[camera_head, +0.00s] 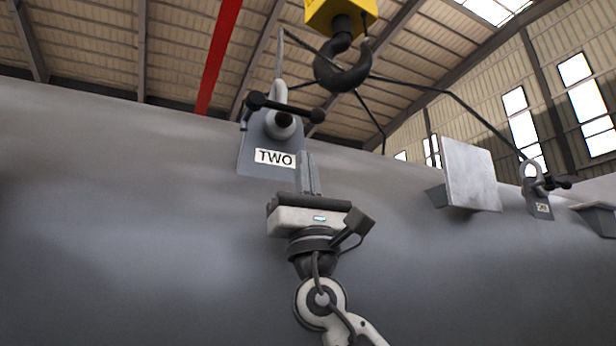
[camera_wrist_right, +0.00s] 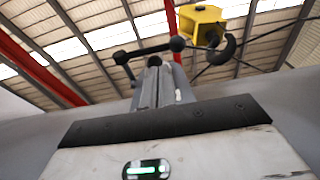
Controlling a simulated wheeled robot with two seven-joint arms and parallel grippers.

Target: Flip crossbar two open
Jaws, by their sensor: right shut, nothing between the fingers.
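Crossbar two (camera_head: 285,107) is a dark bar with a ball knob at each end, lying across the top of a grey bracket (camera_head: 262,140) labelled TWO on the big grey shell. A cable shackle (camera_head: 279,90) stands behind the bar. My right gripper (camera_head: 308,158) points up just below and right of the label, its fingers together and empty. My left gripper is not in view.
A black hook (camera_head: 343,72) on a yellow block (camera_head: 340,14) hangs above, with dark cables running to the lugs. A pale square plate (camera_head: 470,175) and another lug with a crossbar (camera_head: 540,195) are to the right. The shell (camera_head: 120,220) is bare at left.

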